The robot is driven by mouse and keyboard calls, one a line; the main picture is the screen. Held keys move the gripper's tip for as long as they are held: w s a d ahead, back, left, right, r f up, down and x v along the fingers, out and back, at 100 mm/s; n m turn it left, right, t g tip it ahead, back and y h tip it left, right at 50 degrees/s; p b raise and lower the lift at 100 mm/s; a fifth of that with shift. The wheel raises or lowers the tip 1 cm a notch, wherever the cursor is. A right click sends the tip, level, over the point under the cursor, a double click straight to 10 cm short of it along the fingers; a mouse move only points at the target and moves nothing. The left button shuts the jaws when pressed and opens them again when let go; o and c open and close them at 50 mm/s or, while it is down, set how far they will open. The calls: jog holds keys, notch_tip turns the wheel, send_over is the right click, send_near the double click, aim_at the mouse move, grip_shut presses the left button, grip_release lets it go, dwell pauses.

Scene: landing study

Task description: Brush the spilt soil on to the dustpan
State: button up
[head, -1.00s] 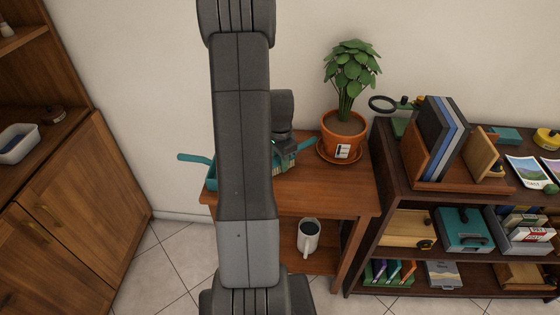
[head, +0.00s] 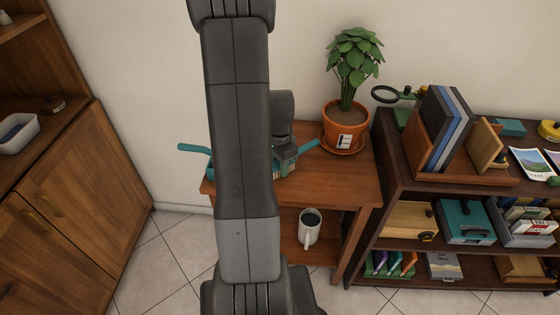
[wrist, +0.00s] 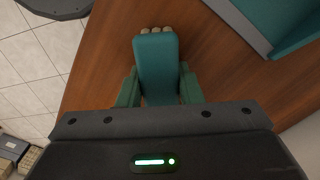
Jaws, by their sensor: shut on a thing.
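A teal hand brush with pale bristles is in my gripper (head: 285,158), which is shut on it. In the wrist view the brush (wrist: 156,65) lies between the two green fingers (wrist: 157,88), bristle tips showing at its far end, above the wooden table top. In the head view its teal handle (head: 309,146) sticks out to the right. The teal dustpan (head: 194,148) is at the table's left; my arm hides most of it. Its grey-edged corner (wrist: 248,22) shows at the upper right of the wrist view. I cannot make out any spilt soil.
A potted plant (head: 345,125) stands on a saucer at the back right of the wooden table (head: 335,185). A mug (head: 309,228) is on the shelf below. A dark bookcase (head: 375,190) adjoins on the right. A wooden cabinet (head: 85,190) stands left.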

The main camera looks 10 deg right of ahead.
jog(key=shift+s+a+r, duration=0.1)
jog(key=shift+s+a, duration=0.05)
jog(key=shift+s, duration=0.4)
jog(key=shift+s+a, duration=0.15)
jog(key=shift+s, duration=0.35)
jog(key=shift+r, duration=0.1)
notch_tip(320, 180, up, 7)
jog(key=p, duration=0.5)
jog(key=shift+w, duration=0.1)
